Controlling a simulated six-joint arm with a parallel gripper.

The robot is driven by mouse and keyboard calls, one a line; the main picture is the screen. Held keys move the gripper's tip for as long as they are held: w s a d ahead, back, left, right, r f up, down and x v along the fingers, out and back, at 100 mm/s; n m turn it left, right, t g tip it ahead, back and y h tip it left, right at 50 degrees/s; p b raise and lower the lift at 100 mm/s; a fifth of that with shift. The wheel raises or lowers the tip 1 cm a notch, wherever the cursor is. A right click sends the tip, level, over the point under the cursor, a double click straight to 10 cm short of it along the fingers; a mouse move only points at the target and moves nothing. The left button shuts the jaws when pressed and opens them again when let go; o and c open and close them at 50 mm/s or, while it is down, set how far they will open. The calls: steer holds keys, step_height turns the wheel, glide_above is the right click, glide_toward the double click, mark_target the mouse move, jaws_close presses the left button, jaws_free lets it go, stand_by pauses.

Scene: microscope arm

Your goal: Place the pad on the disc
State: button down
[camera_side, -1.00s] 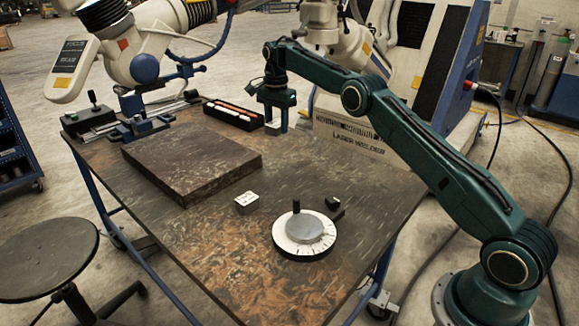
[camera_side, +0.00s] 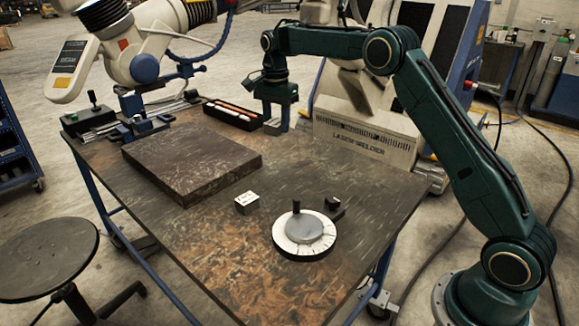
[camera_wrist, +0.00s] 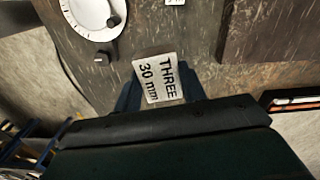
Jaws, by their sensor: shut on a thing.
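In the wrist view a block with a white face marked THREE 30 mm (camera_wrist: 159,79) sits between my gripper's fingers; I cannot tell for sure that it is the pad. My gripper (camera_side: 275,127) is shut on it, over the far side of the table in the side view, behind the dark plate's right corner. The fingers also show in the wrist view (camera_wrist: 160,95). The disc (camera_side: 304,229) is a grey round top with a black knob, inside a white graduated ring, at the near right of the table. The ring's part shows in the wrist view (camera_wrist: 88,14).
A small white-topped block (camera_side: 247,202) stands left of the disc, and a small dark block (camera_side: 334,206) behind its right. A thick dark plate (camera_side: 190,155) lies at the left. A black tray (camera_side: 233,114) and a clamp fixture (camera_side: 143,125) are behind. The near table is clear.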

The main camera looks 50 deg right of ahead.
steer(key=r+n, duration=0.1)
steer(key=r, duration=0.1)
glide_above(304, 225)
steer(key=w, duration=0.1)
steer(key=shift+s+f, duration=0.35)
steer(key=shift+s, duration=0.15)
steer(key=shift+f, duration=0.1)
step_height(304, 225, down, 20)
steer(key=shift+r, duration=0.1)
stand_by(1.0)
steer(key=shift+f, duration=0.2)
steer(key=c, duration=0.8)
jaws_free()
